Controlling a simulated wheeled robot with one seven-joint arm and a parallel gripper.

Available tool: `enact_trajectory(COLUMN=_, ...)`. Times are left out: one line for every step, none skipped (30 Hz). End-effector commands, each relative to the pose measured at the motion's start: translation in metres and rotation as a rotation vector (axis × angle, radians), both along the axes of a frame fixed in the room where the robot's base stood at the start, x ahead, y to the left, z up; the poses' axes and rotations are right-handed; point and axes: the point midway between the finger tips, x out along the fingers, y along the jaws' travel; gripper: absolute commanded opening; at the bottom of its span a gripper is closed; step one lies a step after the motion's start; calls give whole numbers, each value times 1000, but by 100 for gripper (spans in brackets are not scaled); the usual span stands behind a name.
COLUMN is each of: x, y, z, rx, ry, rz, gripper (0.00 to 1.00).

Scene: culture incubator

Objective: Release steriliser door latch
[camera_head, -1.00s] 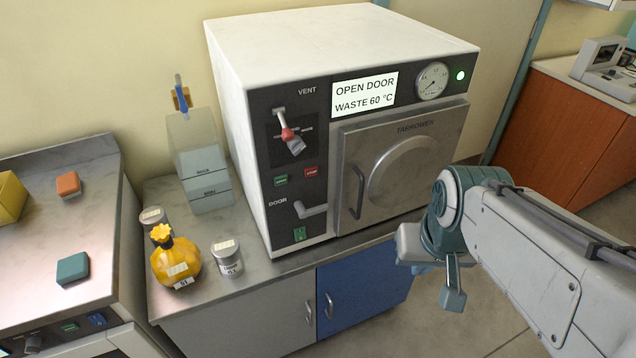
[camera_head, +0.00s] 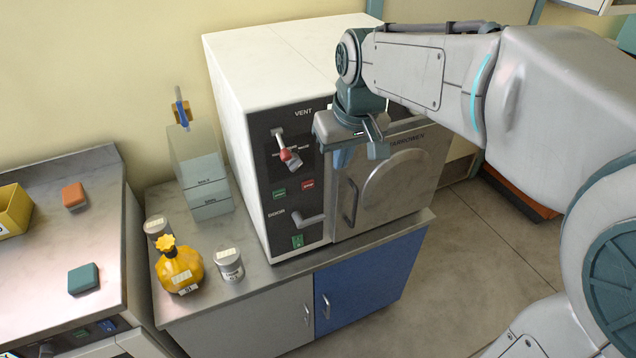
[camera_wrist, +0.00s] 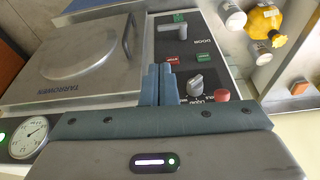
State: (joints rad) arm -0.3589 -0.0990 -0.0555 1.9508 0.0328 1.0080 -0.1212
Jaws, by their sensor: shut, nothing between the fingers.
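The steriliser (camera_head: 238,130) is a white box with a dark control panel, standing on the counter. Its door latch (camera_head: 310,220) is a grey lever beside the DOOR label, low on the panel; it lies roughly level. The latch also shows at the top of the wrist view (camera_wrist: 172,27). The metal door (camera_head: 382,205) looks closed, with a dark bar handle (camera_head: 350,203). My gripper (camera_head: 341,160) is shut and empty, in front of the steriliser, above and to the right of the latch. Its fingers (camera_wrist: 160,85) are together in the wrist view. My arm hides the display and gauge in the head view.
A red-knobbed vent lever (camera_head: 287,156) is left of my gripper. Green (camera_head: 279,193) and red (camera_head: 308,185) buttons lie between vent and latch. A yellow flask (camera_head: 178,268) and a capped jar (camera_head: 229,264) stand on the counter at left.

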Motion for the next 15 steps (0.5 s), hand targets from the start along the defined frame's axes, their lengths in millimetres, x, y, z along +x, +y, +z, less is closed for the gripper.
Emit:
enact_trajectory(x=6, y=9, z=7, rx=-1, ry=0, rz=22, gripper=0)
enact_trajectory(x=8, y=13, z=10, rx=-1, ry=-2, rz=32, gripper=0)
enact_trajectory(x=11, y=17, z=11, rx=-1, ry=-2, rz=42, gripper=0)
enact_trajectory(x=12, y=19, z=13, rx=-1, ry=-3, rz=47, gripper=0)
enact_trajectory(x=13, y=21, z=14, rx=-1, ry=-4, rz=51, gripper=0)
enact_trajectory(x=14, y=22, z=14, rx=-1, ry=-5, rz=55, gripper=0)
enact_trajectory(x=15, y=23, z=14, rx=-1, ry=-5, rz=56, gripper=0)
enact_trajectory(x=15, y=23, z=14, rx=-1, ry=-5, rz=57, gripper=0)
enact_trajectory(x=15, y=24, z=14, rx=-1, ry=-5, rz=57, gripper=0)
enact_trajectory(x=15, y=24, z=14, rx=-1, ry=-5, rz=57, gripper=0)
enact_trajectory(x=15, y=23, z=14, rx=-1, ry=-5, rz=57, gripper=0)
enact_trajectory(x=15, y=23, z=14, rx=-1, ry=-5, rz=57, gripper=0)
enact_trajectory(x=15, y=23, z=14, rx=-1, ry=-5, rz=56, gripper=0)
enact_trajectory(x=15, y=23, z=14, rx=-1, ry=-5, rz=56, gripper=0)
enact_trajectory(x=15, y=23, z=14, rx=-1, ry=-5, rz=56, gripper=0)
